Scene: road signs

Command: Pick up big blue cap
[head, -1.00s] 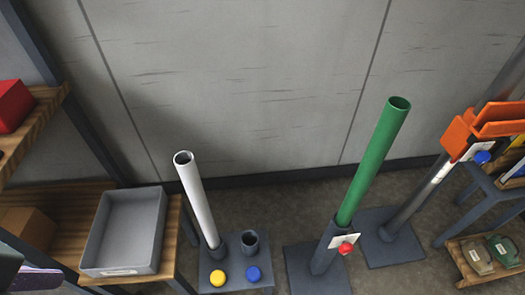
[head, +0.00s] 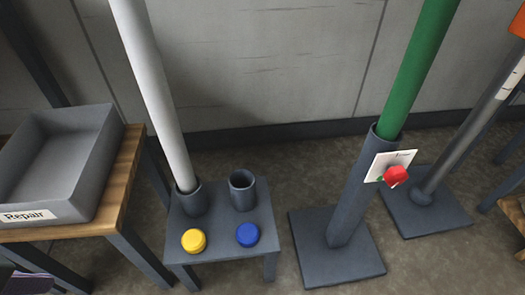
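The blue cap (head: 248,235) lies on the front right of a small grey stand (head: 222,255) in the head view. It is round and sits just in front of an empty grey cup holder (head: 242,190). A yellow cap (head: 194,240) of similar size lies to its left on the same stand. Neither of my grippers can be made out in the head view, and nothing touches the blue cap.
A white pole (head: 155,90) stands in the stand's left holder. A grey bin marked Repair (head: 85,165) sits on a wooden table at left. A green pole (head: 420,55) with a red knob (head: 395,176) stands at right on a wide base (head: 335,265). Floor shows between them.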

